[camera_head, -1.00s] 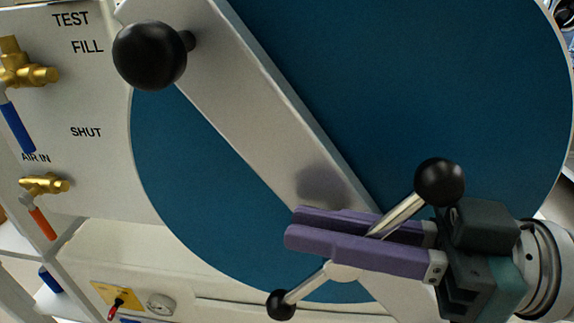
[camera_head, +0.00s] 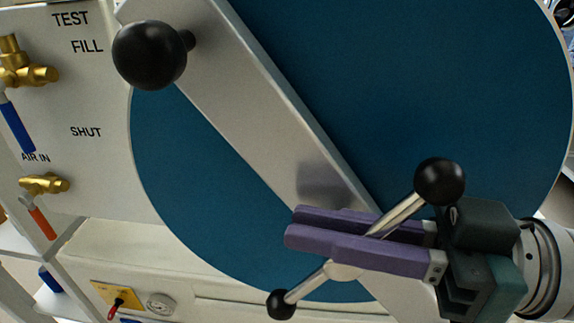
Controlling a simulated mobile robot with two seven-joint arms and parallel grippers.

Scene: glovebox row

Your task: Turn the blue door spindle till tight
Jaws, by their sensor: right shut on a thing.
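The blue round door (camera_head: 440,90) fills most of the view, with a grey metal bar (camera_head: 265,90) running diagonally across it. The spindle handle (camera_head: 400,213) is a metal rod with a black ball (camera_head: 439,181) at its upper right end and a smaller black ball (camera_head: 281,304) at its lower left end. My right gripper (camera_head: 290,226) comes in from the right, its purple fingers shut on the rod between the two balls. The fingers hide part of the rod and most of the hub. My left gripper is out of view.
A large black ball knob (camera_head: 149,55) stands out from the bar's upper left end. On the left panel are brass valves with a blue lever (camera_head: 16,128) and an orange lever (camera_head: 42,223). A yellow plate with a red switch (camera_head: 117,300) and a gauge (camera_head: 160,304) sit below.

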